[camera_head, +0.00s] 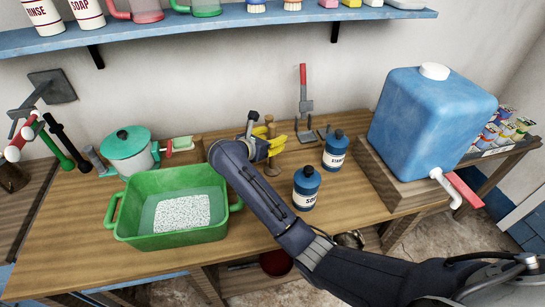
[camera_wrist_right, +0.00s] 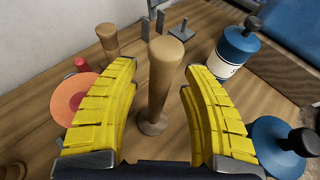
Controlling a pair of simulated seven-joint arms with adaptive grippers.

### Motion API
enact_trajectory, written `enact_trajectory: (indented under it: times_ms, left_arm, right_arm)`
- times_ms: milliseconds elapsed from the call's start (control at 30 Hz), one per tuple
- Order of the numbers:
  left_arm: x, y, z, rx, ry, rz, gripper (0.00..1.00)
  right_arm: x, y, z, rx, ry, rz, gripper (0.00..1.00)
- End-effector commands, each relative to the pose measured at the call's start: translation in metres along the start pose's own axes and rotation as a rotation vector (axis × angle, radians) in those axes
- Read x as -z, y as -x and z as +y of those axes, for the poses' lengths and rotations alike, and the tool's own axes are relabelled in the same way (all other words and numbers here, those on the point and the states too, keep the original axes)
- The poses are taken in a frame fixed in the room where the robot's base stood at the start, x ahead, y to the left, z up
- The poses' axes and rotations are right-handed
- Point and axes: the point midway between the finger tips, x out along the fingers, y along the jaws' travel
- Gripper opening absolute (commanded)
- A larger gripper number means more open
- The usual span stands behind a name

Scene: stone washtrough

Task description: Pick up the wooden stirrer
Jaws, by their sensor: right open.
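The wooden stirrer (camera_wrist_right: 163,85) stands upright, with a rounded top and a wider round foot on the bench. It is between the two yellow fingers of my right gripper (camera_wrist_right: 158,72), with a gap visible on each side. In the head view the stirrer (camera_head: 272,170) is partly hidden by the fingers and wrist of my right gripper (camera_head: 268,140). The right gripper is open and holds nothing. My left gripper is not in view.
Two blue bottles (camera_head: 306,188) (camera_head: 335,150) stand close to the right. A green basin (camera_head: 180,243) with white grains is to the left, near a teal-lidded pot (camera_head: 127,150). Another wooden post (camera_wrist_right: 107,40) and a pink-orange disc (camera_wrist_right: 72,100) stand close by. A blue tank (camera_head: 430,110) is far right.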

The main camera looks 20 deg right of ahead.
Motion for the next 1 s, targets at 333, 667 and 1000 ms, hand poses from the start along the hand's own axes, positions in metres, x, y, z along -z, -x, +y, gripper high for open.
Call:
enact_trajectory:
  times_ms: [333, 667, 1000]
  left_arm:
    - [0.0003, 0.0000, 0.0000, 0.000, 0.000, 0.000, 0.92]
    - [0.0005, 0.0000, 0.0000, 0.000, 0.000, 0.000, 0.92]
    - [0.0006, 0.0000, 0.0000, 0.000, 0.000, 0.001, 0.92]
  right_arm:
    - [-0.0001, 0.0001, 0.0001, 0.000, 0.000, 0.000, 0.30]
    - [0.0000, 0.0002, 0.0000, 0.000, 0.000, 0.000, 0.00]
    - [0.0000, 0.0000, -0.0001, 0.000, 0.000, 0.000, 0.00]
